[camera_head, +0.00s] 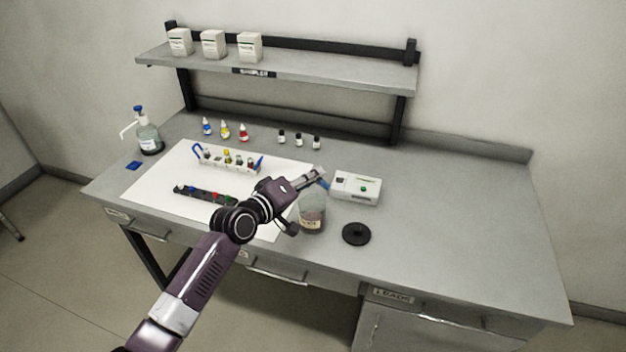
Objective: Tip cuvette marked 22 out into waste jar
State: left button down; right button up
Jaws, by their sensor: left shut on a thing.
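My left gripper (314,177) is shut on a small pale and blue thing, likely the cuvette, held above the waste jar. Its mark is too small to read, and I cannot tell how far it is tilted. The waste jar (312,215) is a clear jar with a label and brownish contents. It stands upright, without a lid, just below the gripper, partly behind my arm. My right gripper is not in view.
A black round lid (356,234) lies right of the jar. A white instrument (355,188) stands behind it. A cuvette rack (228,163) and a dark strip (204,195) sit on a white mat (150,184). A pump bottle (149,138) stands left. The bench's right side is clear.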

pick_arm(q)
jog(key=shift+f+n+h+b, duration=0.5)
jog(key=shift+f+n+b, duration=0.2)
jog(key=shift+b, duration=0.95)
jog(key=shift+n+t+b, duration=0.3)
jog(key=shift+n+b, duration=0.1)
jog(key=shift+b, duration=0.2)
jog(key=shift+n+t+h+b, duration=0.5)
jog(key=shift+n+h+b, duration=0.2)
jog(key=shift+n+b, duration=1.55)
jog(key=shift+r+n+t+b, duration=0.1)
jog(key=shift+n+t+b, duration=0.4)
jog(key=shift+n+b, duration=0.7)
jog(key=shift+r+n+h+b, duration=0.1)
jog(key=shift+n+h+b, duration=0.2)
jog(key=shift+b, duration=0.2)
jog(key=shift+r, duration=0.1)
